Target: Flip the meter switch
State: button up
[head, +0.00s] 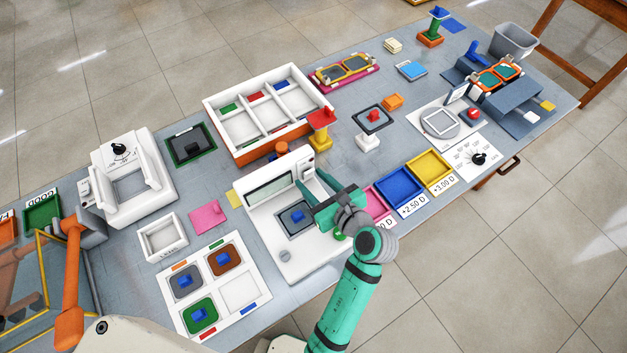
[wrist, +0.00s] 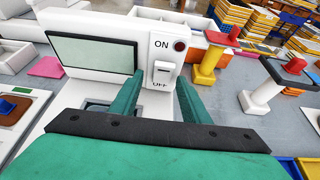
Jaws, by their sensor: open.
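The meter (head: 262,222) is a white box with a dark-framed, pale blank screen (wrist: 92,52) and a flat base in front. Its switch (wrist: 163,72) is a white rocker on the panel right of the screen, between the printed words ON above and OFF below. A dark red lamp (wrist: 180,46) sits beside ON and looks unlit. I cannot tell for sure which way the rocker is tipped. My gripper (head: 313,184) is open and empty in front of this panel. In the wrist view its two green fingers (wrist: 160,82) stand on either side of the switch, apart from it.
A blue-knobbed plate (head: 297,216) lies on the meter's base under my gripper. A yellow stand with a red top (head: 320,130) is close behind the meter. A white divided tray (head: 318,105) stands behind, and coloured lens bins (head: 399,187) lie to the right.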

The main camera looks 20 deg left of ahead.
jog(key=shift+d, duration=0.35)
jog(key=c, duration=1.1)
jog(key=shift+o, duration=0.2)
jog(key=shift+a+f+t+y, duration=0.15)
jog(key=shift+f+t+y, duration=0.25)
jog(key=shift+y, duration=0.1)
jog(key=shift+t+y, duration=0.3)
jog(key=shift+w, duration=0.15)
jog(key=o, duration=1.1)
jog(key=shift+a, duration=0.15)
jog(key=shift+c, duration=0.2)
